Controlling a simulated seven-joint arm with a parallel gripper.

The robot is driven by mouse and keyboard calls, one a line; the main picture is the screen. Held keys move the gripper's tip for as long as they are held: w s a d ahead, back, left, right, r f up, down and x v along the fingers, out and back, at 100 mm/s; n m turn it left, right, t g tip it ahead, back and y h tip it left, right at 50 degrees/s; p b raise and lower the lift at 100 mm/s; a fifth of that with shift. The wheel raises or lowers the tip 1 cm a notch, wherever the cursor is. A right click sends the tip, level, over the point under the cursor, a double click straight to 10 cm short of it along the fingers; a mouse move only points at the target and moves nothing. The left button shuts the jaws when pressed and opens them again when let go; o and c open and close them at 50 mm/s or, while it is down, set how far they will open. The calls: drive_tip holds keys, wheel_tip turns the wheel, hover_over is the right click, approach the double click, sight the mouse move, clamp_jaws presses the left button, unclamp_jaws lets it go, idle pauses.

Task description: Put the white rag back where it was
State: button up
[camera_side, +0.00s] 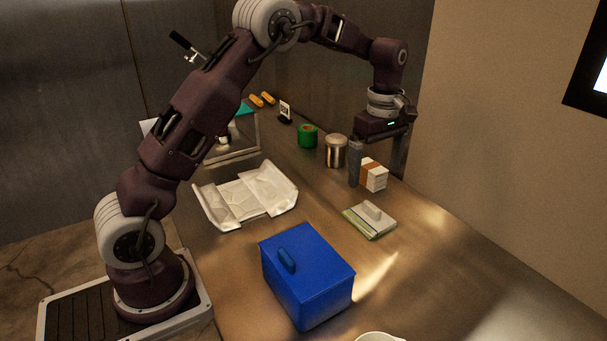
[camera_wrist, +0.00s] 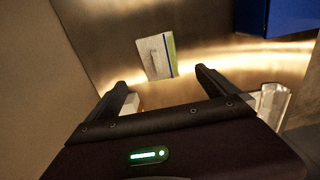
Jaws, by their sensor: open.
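A crumpled, spread white cloth with raised edges (camera_side: 246,196), which looks like the white rag, lies on the metal counter left of centre in the side view. A pale edge at the right of the wrist view (camera_wrist: 274,104) seems to be part of it. My gripper (camera_side: 376,178) is open and points down, well to the right of the cloth. Its fingers, also in the wrist view (camera_wrist: 163,80), are around or just above a white stack with a brown band (camera_side: 373,174); I cannot tell whether they touch it. The stack is mostly hidden in the wrist view (camera_wrist: 131,103).
A flat white-and-green pad (camera_side: 370,220) with a small block on it lies nearer the camera. A lidded blue box (camera_side: 306,277) stands in front. A metal can (camera_side: 335,151) and green tin (camera_side: 308,136) stand behind. The right front counter (camera_side: 470,265) is clear.

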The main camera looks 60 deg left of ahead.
drive_tip(key=s+d+r+m+t, duration=0.35)
drive_tip(key=s+r+m, duration=0.45)
drive_tip(key=s+r, duration=0.6)
drive_tip(key=s+d+f+m+t, duration=0.1)
drive_tip(key=s+f+m, duration=0.1)
drive_tip(key=s+m, duration=0.3)
drive_tip(key=s+d+f+m+t, duration=0.1)
drive_tip(key=s+m, duration=0.4)
drive_tip(key=s, duration=0.9)
drive_tip(key=shift+d+f, duration=0.35)
drive_tip(key=shift+d, duration=0.15)
